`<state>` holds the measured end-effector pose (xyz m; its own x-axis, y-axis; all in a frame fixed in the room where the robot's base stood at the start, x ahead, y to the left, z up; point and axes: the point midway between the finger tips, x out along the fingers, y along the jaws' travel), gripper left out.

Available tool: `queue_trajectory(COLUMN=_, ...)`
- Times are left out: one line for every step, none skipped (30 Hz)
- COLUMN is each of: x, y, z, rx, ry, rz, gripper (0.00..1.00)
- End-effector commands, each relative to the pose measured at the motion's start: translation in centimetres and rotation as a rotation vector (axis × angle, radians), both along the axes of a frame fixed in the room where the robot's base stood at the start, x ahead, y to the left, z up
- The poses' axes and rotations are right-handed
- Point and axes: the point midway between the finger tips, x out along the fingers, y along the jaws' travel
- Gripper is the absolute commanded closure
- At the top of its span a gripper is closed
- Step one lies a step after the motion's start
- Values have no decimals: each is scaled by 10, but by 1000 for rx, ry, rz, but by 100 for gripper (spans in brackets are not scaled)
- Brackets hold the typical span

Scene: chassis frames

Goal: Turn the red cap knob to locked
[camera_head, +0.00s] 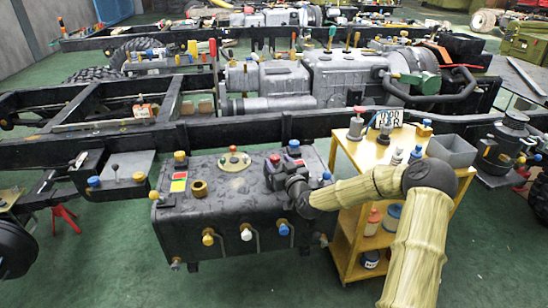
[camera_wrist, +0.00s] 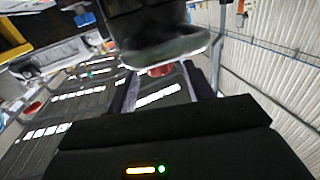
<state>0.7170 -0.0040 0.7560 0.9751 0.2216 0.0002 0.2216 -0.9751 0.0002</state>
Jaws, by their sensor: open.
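The black tank (camera_head: 215,215) in the head view carries several coloured knobs. A red-topped knob (camera_head: 275,159) stands near its back right, beside a blue-topped one (camera_head: 293,146). Another small red top (camera_head: 233,149) sits on a round tan plate. I cannot tell for sure which is the red cap knob. My gripper (camera_head: 279,172) is dark against the tank, close to the red-topped knob; its fingertips are hard to make out. In the wrist view a red piece (camera_wrist: 160,70) shows below a dark rounded part, apparently clear of the jaws. My gripper is open; the knob's marking cannot be read.
A yellow cart (camera_head: 345,235) with bottles and a grey bin (camera_head: 452,150) stands right of the tank, behind my arm. A black chassis rail (camera_head: 100,150) runs behind the tank. A red jack stand (camera_head: 66,217) is at left. Green floor in front is clear.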

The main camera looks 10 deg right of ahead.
Motion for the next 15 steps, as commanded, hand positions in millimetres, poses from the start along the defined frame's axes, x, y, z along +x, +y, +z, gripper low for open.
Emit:
queue_trajectory(x=8, y=3, z=-1, rx=1, ry=-2, rz=0, gripper=48)
queue_trajectory(x=13, y=3, z=-1, rx=1, ry=-2, rz=0, gripper=48)
queue_trajectory(x=19, y=4, z=-1, rx=2, ry=-2, rz=-1, gripper=48)
queue_trajectory(x=23, y=6, z=-1, rx=2, ry=-1, rz=0, gripper=48)
queue_trajectory(x=27, y=6, z=-1, rx=1, ry=-1, rz=-1, gripper=48)
queue_trajectory(x=32, y=8, z=-1, rx=1, ry=-1, rz=-1, gripper=48)
queue_trajectory(x=35, y=8, z=-1, rx=0, ry=-1, rz=-1, gripper=48)
queue_trajectory(x=38, y=9, z=-1, rx=0, ry=-1, rz=-1, gripper=48)
queue_trajectory(x=41, y=9, z=0, rx=1, ry=-2, rz=-1, gripper=48)
queue_trajectory(x=43, y=10, z=0, rx=1, ry=-1, rz=-1, gripper=48)
queue_trajectory(x=44, y=10, z=0, rx=1, ry=0, rz=0, gripper=48)
queue_trajectory(x=46, y=11, z=0, rx=1, ry=0, rz=0, gripper=48)
queue_trajectory(x=47, y=11, z=0, rx=1, ry=0, rz=0, gripper=48)
queue_trajectory(x=47, y=11, z=0, rx=1, ry=0, rz=0, gripper=48)
queue_trajectory(x=47, y=11, z=0, rx=1, ry=0, rz=0, gripper=48)
